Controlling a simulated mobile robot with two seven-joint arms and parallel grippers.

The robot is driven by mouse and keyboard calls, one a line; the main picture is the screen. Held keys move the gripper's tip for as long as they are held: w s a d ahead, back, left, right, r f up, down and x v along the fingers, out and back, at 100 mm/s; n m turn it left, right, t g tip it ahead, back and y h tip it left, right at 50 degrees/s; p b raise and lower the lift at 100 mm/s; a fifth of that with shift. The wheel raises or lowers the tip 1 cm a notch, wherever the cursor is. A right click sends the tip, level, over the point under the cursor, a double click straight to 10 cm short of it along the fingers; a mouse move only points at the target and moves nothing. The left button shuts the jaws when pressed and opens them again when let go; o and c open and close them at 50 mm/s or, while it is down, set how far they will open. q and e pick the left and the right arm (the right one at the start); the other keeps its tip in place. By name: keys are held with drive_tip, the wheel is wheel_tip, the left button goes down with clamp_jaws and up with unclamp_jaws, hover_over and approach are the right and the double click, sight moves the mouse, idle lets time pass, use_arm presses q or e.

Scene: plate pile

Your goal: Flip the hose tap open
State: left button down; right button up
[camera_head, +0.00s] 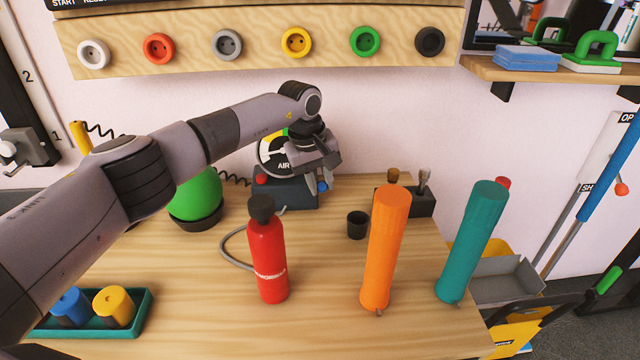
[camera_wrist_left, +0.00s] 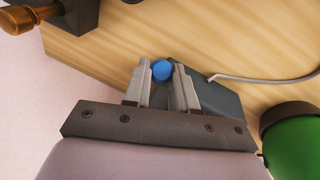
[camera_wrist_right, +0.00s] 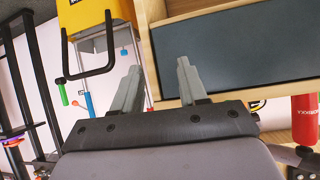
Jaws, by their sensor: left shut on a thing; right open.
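My left gripper (camera_head: 319,181) reaches down to the front right of a dark box (camera_head: 285,193) with a round AIR gauge (camera_head: 272,153). Its fingers are shut on a small blue knob (camera_wrist_left: 161,70) at the box's end, which also shows in the head view (camera_head: 322,187). A red knob (camera_head: 261,180) sits on the box's left. A thin grey hose (camera_head: 229,250) curves from the box behind the red bottle (camera_head: 267,262). At the far right is a white board (camera_head: 604,152) with cut-off OP and SH labels. My right gripper (camera_wrist_right: 158,78) is open and empty, outside the head view.
An orange cylinder (camera_head: 385,250) and a teal cylinder (camera_head: 472,240) stand on the right of the table. A small black cup (camera_head: 357,225) and a dark tool holder (camera_head: 419,203) are behind them. A green tray (camera_head: 135,328) is front left. A grey drawer front (camera_wrist_right: 240,50) faces my right gripper.

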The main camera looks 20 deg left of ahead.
use_arm(q)
drive_tip(key=shift+w+a+r+g, duration=0.2)
drive_tip(key=shift+w+g, duration=0.05)
drive_tip(key=shift+g, duration=0.05)
use_arm(e)
drive_tip(key=shift+w+a+r, duration=0.25)
drive_tip(key=shift+a+r, duration=0.2)
drive_tip(key=shift+r, duration=0.05)
